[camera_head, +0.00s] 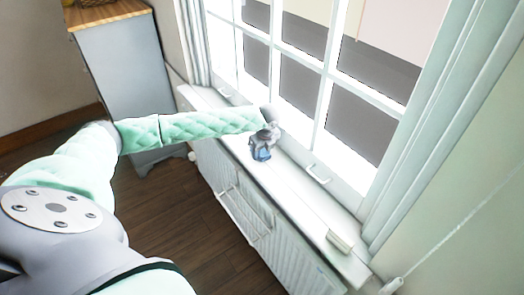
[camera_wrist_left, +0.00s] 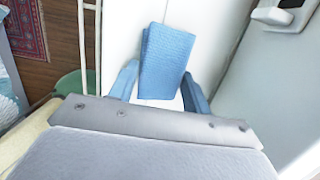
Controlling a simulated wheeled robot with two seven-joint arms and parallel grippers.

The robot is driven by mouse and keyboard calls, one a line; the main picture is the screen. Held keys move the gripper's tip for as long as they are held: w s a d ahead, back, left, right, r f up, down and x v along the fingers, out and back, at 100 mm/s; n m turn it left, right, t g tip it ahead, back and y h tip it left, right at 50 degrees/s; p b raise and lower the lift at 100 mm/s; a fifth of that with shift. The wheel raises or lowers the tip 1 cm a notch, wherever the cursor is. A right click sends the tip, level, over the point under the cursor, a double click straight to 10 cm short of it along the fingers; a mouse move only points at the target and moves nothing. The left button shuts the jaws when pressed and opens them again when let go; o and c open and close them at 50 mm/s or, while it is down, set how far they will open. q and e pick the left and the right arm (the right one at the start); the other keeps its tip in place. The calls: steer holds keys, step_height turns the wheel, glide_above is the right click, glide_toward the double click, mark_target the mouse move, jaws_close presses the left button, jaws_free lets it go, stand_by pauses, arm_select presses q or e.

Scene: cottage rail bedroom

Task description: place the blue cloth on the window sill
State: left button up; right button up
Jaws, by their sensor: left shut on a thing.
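The blue cloth (camera_head: 261,155) is a small folded piece at the end of my left arm, over the white window sill (camera_head: 290,187). In the left wrist view the cloth (camera_wrist_left: 167,55) is a folded, textured blue rectangle between the two blue fingers. My left gripper (camera_head: 263,146) is shut on the cloth; it also shows in the left wrist view (camera_wrist_left: 160,88). White sill surface shows around the cloth there. I cannot tell whether the cloth touches the sill. My right gripper is not in view.
The window (camera_head: 300,80) rises behind the sill. A small cream block (camera_head: 340,241) lies toward the sill's near right end. A white radiator (camera_head: 285,250) with a rail (camera_head: 238,217) is below. A grey cabinet (camera_head: 120,75) stands at the back left. The sill between gripper and block is clear.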

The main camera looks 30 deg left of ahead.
arm_select(q)
steer(key=shift+s+f, duration=0.15)
steer(key=shift+f, duration=0.1)
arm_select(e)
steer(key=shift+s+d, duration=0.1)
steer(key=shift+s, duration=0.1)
